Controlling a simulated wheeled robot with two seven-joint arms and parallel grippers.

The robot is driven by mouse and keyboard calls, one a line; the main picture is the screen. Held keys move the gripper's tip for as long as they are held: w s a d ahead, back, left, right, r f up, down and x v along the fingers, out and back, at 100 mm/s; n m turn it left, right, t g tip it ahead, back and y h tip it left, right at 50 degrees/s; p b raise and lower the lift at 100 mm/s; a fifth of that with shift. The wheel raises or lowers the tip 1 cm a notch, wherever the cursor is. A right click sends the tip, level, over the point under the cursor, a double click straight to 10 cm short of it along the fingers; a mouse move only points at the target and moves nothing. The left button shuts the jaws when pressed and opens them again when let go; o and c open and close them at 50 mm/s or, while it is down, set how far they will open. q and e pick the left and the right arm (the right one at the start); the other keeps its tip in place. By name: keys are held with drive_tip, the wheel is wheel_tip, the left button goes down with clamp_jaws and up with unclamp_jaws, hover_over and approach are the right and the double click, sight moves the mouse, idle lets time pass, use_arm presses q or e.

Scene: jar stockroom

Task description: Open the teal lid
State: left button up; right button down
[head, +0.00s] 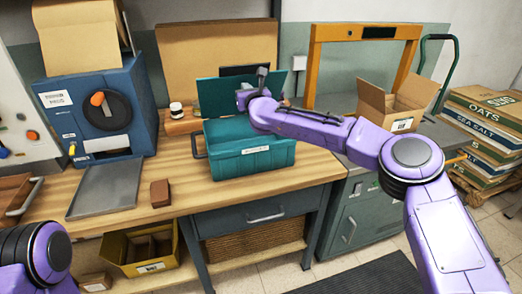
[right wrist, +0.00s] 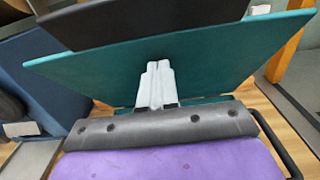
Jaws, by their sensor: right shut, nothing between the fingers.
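The teal box (head: 250,155) stands on the wooden workbench. Its teal lid (head: 212,95) is raised and stands steeply at the back of the box; it fills much of the right wrist view (right wrist: 225,65). My right gripper (head: 243,97) is over the box, in front of the raised lid. Its pale fingers (right wrist: 158,68) are shut together with nothing between them and point at the lid's inner face. I cannot tell whether they touch it. My arm hides part of the lid and the box's opening. My left gripper is out of view.
A blue machine (head: 98,112) with a grey tray (head: 105,188) stands left of the box. A brown block (head: 160,193) lies on the bench. A small jar (head: 176,110) stands behind the box. An open carton (head: 398,103) is at the right.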

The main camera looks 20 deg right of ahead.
drive_tip(key=shift+w+a+r+p, duration=0.1)
drive_tip(key=shift+w+p, duration=0.5)
drive_tip(key=shift+w, duration=1.35)
